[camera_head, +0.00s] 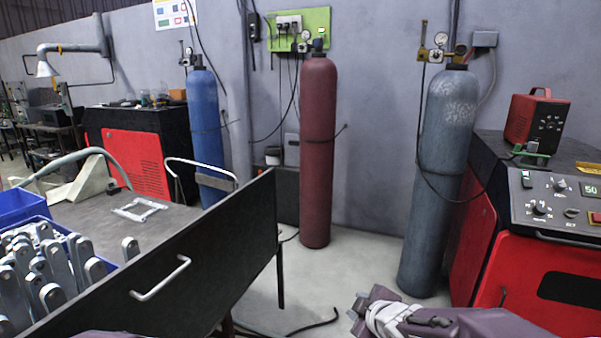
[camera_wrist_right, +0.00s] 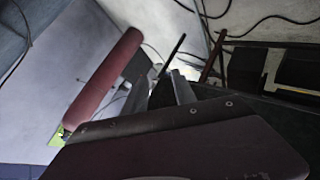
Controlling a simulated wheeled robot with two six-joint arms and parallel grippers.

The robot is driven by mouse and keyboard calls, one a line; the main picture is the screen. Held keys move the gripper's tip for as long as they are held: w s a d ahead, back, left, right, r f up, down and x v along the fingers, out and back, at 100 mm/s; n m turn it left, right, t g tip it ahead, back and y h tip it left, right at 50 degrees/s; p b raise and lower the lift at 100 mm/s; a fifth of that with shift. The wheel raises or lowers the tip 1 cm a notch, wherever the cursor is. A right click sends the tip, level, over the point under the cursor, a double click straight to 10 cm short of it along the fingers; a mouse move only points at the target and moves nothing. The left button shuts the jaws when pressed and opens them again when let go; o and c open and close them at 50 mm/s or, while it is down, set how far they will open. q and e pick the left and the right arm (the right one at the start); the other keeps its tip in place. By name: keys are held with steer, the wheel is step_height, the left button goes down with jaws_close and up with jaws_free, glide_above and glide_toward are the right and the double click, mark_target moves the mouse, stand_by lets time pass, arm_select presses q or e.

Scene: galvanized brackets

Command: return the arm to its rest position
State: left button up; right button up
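My right arm (camera_head: 460,322) comes in at the bottom right of the head view, above the floor in front of the red machine. Its gripper (camera_head: 362,308) points left, clear of the table and the cylinders. In the right wrist view the gripper fingers (camera_wrist_right: 160,88) look apart, with nothing seen between them. A dark part of my wrist fills the lower part of that view. My left gripper is not in view; only a sliver of a purple-grey link shows at the bottom left edge of the head view.
A dark table (camera_head: 190,272) with a white handle stands at left, bearing a blue bin (camera_head: 62,228) of galvanized brackets (camera_head: 40,275) and a metal frame (camera_head: 140,209). Gas cylinders (camera_head: 318,150) stand by the wall. A red machine (camera_head: 540,280) is at right. Open floor lies between.

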steer(key=s+d+f+m+g+h, duration=0.15)
steer(key=s+f+m+g, duration=0.4)
steer(key=s, duration=0.55)
steer(key=s+d+f+m+g, duration=0.35)
steer(key=s+f+m, duration=0.35)
steer(key=s, duration=0.3)
step_height(320, 180, up, 16)
steer(key=p, duration=1.5)
steer(key=shift+w+a, duration=0.2)
steer(key=shift+a, duration=0.1)
